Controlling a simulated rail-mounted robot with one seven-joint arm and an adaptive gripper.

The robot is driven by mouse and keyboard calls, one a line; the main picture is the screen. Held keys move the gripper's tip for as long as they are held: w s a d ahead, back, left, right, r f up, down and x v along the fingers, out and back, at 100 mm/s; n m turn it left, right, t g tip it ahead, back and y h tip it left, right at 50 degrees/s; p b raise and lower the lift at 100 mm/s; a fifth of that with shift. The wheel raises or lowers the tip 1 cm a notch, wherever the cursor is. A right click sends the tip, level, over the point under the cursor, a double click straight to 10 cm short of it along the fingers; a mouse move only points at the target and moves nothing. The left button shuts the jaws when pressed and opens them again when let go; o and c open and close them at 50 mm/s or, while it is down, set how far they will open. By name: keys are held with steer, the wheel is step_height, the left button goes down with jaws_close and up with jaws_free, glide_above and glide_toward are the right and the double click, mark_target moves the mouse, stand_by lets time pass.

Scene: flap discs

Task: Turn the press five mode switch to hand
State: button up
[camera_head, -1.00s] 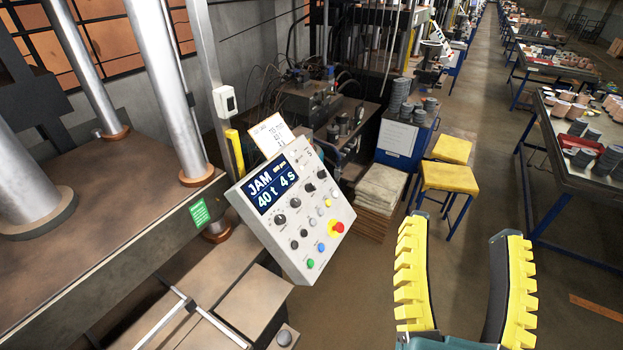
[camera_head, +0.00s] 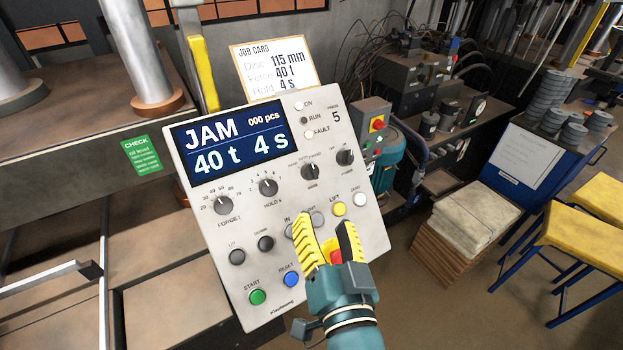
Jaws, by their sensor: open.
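The press five control panel (camera_head: 275,310) is a tilted pale grey box marked with a 5 at its upper right. The knob that I take for the mode switch (camera_head: 310,171) is a black rotary knob right of the display, with small labels around it. Its labels and pointer are too small to read surely. A similar black knob (camera_head: 345,157) sits to its right. My gripper (camera_head: 323,225) is open and empty, with yellow ribbed fingers, in front of the panel's lower right, below the mode switch. It partly hides the red stop button (camera_head: 336,256) and nearby buttons.
The display (camera_head: 230,143) reads JAM, 000 pcs, 40 t, 4 s. Force (camera_head: 222,205) and hold (camera_head: 268,187) knobs sit below it, with green start (camera_head: 257,297) and blue reset (camera_head: 291,279) buttons lower. A job card (camera_head: 275,68) stands behind. Yellow stools (camera_head: 590,235) stand right.

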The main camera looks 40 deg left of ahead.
mark_target(312, 177)
steer(key=p+x, duration=0.1)
steer(key=x, duration=1.1)
steer(key=shift+w+a, duration=0.15)
steer(key=shift+w, duration=0.05)
steer(key=shift+c, duration=0.3)
jaws_close()
